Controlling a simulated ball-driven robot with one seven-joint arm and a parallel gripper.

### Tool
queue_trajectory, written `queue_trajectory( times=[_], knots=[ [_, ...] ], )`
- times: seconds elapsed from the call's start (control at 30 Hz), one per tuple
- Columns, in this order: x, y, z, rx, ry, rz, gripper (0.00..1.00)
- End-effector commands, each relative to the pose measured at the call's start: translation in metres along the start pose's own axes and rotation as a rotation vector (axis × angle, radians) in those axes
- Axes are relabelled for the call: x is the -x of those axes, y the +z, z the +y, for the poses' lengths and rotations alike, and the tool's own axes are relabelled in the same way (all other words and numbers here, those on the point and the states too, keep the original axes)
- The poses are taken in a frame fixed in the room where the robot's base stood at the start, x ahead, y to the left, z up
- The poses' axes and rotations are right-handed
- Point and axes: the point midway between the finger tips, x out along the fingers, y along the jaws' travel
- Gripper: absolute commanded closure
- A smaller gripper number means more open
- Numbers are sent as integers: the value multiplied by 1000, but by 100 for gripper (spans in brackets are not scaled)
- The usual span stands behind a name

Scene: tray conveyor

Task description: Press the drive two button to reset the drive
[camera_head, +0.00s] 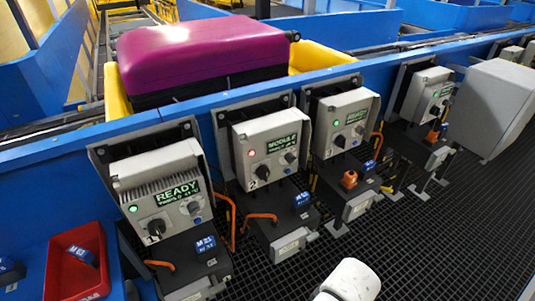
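Drive two is a grey box (268,136) with a "2" on its front, second from left on the blue conveyor side. Its display (281,143) shows green text that seems to begin with "MODULE", and a red light (252,153) glows beside it. A small round button (290,157) sits at the lower right of its face, with a dark rotary knob (262,172) at the lower left. A white rounded part, likely of my arm, shows at the bottom edge, well below and apart from drive two. My gripper's fingers are not visible.
Similar drives stand on both sides: the left drive (160,185) reads "READY" with a green light, and the third (345,122) and fourth (428,93) show green lights. A purple suitcase (200,55) lies in a yellow tray. A red bin (78,262) hangs at left. Dark floor grating (420,240) is open in front.

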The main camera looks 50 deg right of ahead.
Motion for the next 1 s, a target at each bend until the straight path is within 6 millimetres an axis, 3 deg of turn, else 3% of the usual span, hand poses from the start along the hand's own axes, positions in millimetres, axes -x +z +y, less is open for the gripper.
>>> queue_trajectory(
  times=[0.07,0.17,0.8,1.0],
  knots=[
    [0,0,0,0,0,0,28],
    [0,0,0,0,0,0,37],
    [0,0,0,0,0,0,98],
    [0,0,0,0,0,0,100]
  ],
)
